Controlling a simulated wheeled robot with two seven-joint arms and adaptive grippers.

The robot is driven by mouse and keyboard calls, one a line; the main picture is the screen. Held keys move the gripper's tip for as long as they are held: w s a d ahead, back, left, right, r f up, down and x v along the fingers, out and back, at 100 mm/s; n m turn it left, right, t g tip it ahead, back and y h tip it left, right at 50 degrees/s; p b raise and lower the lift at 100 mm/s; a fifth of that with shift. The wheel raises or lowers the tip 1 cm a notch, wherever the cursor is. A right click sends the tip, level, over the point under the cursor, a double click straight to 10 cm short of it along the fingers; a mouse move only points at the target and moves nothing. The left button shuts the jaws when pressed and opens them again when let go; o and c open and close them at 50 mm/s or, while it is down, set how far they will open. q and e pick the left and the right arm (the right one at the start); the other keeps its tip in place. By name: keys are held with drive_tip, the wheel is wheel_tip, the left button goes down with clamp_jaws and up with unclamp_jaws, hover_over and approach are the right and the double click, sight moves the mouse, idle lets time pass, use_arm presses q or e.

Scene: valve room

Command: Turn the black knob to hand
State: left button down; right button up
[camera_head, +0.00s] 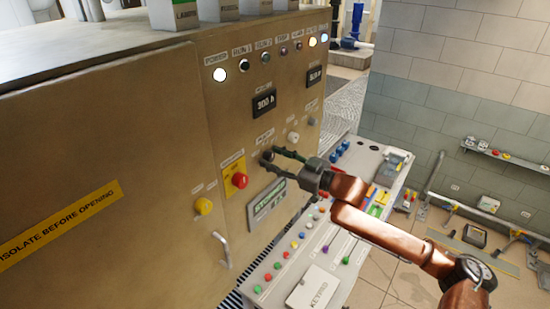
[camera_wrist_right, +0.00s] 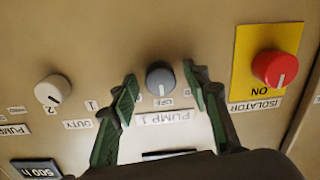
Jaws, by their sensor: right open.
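The black knob (camera_head: 266,156) sits on the tan cabinet front, to the right of the yellow plate with the red knob. In the right wrist view the knob (camera_wrist_right: 160,79) looks dark grey. Its white pointer line is at the lower side, toward a small label that reads OFF, above a PUMP 1 label. My right gripper (camera_head: 273,157) is open, with its two green-padded fingers reaching toward the panel. In the right wrist view its fingertips (camera_wrist_right: 160,74) lie on either side of the knob, with gaps showing. My left gripper is out of view.
A red isolator knob (camera_wrist_right: 275,68) on a yellow plate and a white knob (camera_wrist_right: 52,90) flank the black knob. A console with several coloured buttons (camera_head: 309,224) stands below my right arm.

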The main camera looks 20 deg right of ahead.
drive_tip(key=shift+c, duration=0.4)
drive_tip(key=c, duration=1)
drive_tip(key=shift+d, duration=0.2)
drive_tip(key=shift+c, duration=0.4)
drive_tip(key=shift+a, duration=0.15)
drive_tip(key=n+p, duration=0.1)
drive_tip(key=n, duration=0.2)
drive_tip(key=shift+r+n, duration=0.1)
drive_tip(key=shift+n, duration=0.2)
drive_tip(key=n+p, duration=0.1)
drive_tip(key=n, duration=0.4)
drive_tip(key=shift+n, duration=0.3)
